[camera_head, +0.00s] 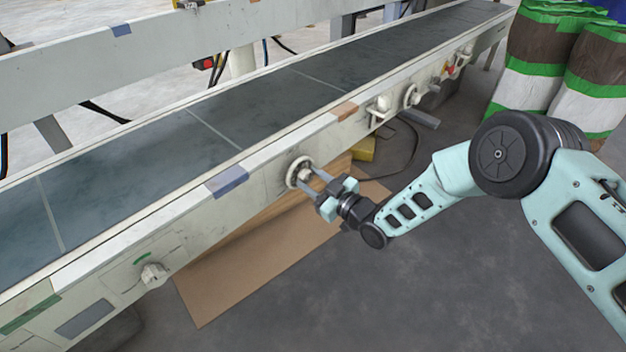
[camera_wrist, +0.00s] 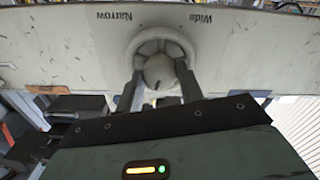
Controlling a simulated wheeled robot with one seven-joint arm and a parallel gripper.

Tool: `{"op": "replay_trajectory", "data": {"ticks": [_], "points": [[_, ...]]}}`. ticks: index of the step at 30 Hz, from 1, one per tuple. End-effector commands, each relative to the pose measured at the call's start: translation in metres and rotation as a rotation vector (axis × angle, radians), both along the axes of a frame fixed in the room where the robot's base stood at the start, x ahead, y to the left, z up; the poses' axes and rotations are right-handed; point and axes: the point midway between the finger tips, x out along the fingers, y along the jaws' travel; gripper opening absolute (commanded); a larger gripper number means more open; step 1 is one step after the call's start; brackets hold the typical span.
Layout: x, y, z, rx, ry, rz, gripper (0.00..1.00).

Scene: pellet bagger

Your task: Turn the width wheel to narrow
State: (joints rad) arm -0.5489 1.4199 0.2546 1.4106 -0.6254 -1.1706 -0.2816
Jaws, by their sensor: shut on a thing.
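The width wheel is a round off-white handwheel (camera_head: 298,172) with a domed hub, on the side panel of the conveyor. In the wrist view the wheel (camera_wrist: 160,40) sits at the centre, with "Narrow" printed at its upper left and "Wide" at its upper right. My gripper (camera_head: 307,178) reaches it from the lower right in the head view. In the wrist view the two fingers of my gripper (camera_wrist: 160,88) stand on either side of the hub, at the lower part of the wheel, and are shut on it. The finger ends are partly hidden behind the rim.
The conveyor belt (camera_head: 170,150) runs diagonally behind the side panel. A white knob (camera_head: 153,274) lies to the left, and another handwheel (camera_head: 411,95) to the right. A cardboard sheet (camera_head: 255,265) is on the floor below. Striped bags (camera_head: 540,65) stand at the upper right.

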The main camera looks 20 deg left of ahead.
Motion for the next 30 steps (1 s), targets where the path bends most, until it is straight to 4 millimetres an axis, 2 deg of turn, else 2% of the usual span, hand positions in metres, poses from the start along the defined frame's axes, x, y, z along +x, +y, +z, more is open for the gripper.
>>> {"op": "replay_trajectory", "data": {"ticks": [30], "points": [[-0.0001, -0.0008, -0.0026, 0.369, 0.896, -0.001, 0.14]]}}
